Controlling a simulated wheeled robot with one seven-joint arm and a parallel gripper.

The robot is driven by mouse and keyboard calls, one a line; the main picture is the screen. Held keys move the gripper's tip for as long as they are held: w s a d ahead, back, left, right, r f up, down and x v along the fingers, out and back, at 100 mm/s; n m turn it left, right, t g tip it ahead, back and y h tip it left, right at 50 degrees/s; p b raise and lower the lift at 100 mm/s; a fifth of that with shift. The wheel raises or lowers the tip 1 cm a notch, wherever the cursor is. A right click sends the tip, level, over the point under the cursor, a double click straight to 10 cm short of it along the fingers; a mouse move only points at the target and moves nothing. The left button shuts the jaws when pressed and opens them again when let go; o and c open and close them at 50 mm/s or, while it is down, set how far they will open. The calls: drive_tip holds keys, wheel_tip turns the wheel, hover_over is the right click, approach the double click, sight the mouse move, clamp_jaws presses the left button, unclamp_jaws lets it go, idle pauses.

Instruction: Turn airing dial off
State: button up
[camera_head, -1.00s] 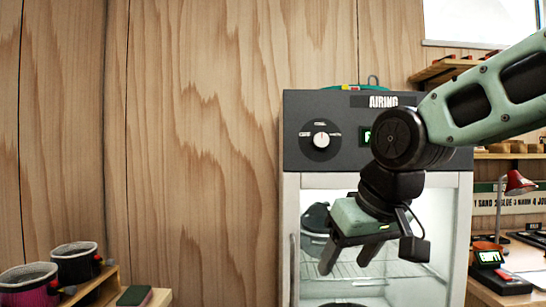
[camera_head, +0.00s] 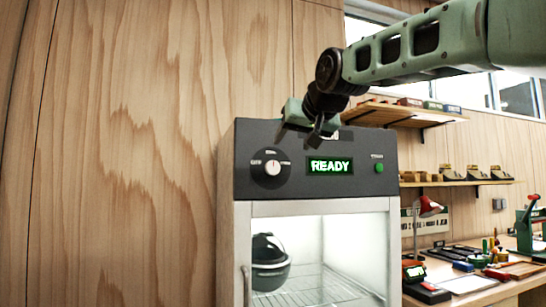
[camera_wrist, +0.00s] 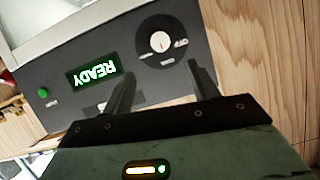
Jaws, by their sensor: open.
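The airing dial is a white round knob (camera_head: 272,168) on a black disc, at the left of the cabinet's dark front panel (camera_head: 240,185). Its pointer mark appears to point up, toward the top label; the small labels around it are hard to read. In the wrist view the dial (camera_wrist: 160,42) appears upside down, just beyond the gap between the fingertips. My gripper (camera_head: 298,138) is open and empty, in front of the panel's upper part, above and right of the dial. Its fingers also show in the wrist view (camera_wrist: 163,80). They appear apart from the knob.
A green READY display (camera_head: 330,166) and a green button (camera_head: 379,168) sit right of the dial. Below is the lit cabinet with a door handle (camera_head: 246,285) and a dark helmet (camera_head: 270,262) inside. Shelves and a cluttered workbench (camera_head: 510,290) stand right. Plain wood wall lies left.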

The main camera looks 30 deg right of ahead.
sight(274, 168)
drive_tip(key=p+x, duration=0.1)
drive_tip(key=x, duration=1.3)
drive_tip(key=shift+w+f, duration=0.1)
drive_tip(key=shift+f, duration=0.05)
drive_tip(key=c, duration=1)
